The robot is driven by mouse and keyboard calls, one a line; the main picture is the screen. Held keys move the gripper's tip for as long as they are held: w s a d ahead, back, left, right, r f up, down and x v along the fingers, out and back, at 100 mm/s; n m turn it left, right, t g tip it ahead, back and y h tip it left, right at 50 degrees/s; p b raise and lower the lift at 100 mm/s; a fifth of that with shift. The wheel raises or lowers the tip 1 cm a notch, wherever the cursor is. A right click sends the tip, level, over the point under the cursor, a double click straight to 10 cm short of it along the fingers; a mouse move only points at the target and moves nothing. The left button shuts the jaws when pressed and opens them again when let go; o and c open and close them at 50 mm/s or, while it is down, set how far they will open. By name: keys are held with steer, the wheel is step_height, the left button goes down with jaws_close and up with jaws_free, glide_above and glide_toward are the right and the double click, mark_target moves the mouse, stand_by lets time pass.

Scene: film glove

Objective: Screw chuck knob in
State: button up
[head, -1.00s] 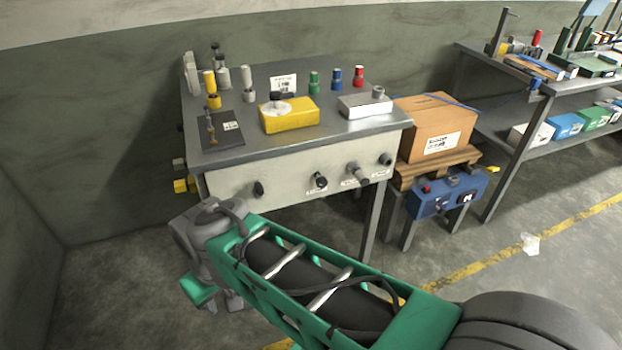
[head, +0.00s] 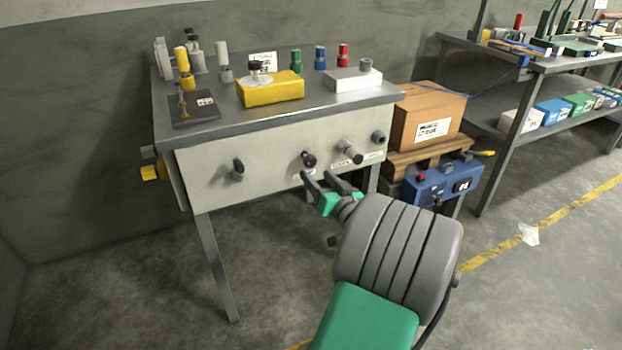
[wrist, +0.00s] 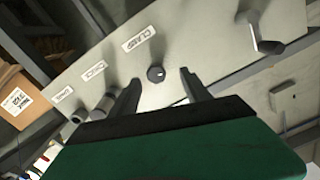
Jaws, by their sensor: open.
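The bench's front panel (head: 270,165) carries a row of knobs. A light grey knob (head: 350,151), likely the chuck knob, sticks well out of the panel. In the wrist view this grey knob (wrist: 104,101) is left of my fingers, partly hidden by the left one; the label near it seems to read CHUCK. A short black knob (head: 308,158), by a label like CLAMP, shows between my fingertips in the wrist view (wrist: 155,74). My gripper (head: 316,175) is open and empty, its fingers pointing at the panel. I cannot tell the gap to the panel.
A yellow box (head: 270,92) and white box (head: 352,80) stand on the bench top. A cardboard box (head: 428,115) and blue control box (head: 443,186) are to the right.

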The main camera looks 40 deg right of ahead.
mark_target(312, 163)
steer(key=x, duration=0.5)
steer(key=d+x, duration=0.1)
steer(key=x, duration=0.1)
steer(key=shift+d+r, duration=0.15)
steer(key=shift+r, duration=0.1)
steer(key=shift+c, duration=0.3)
jaws_close()
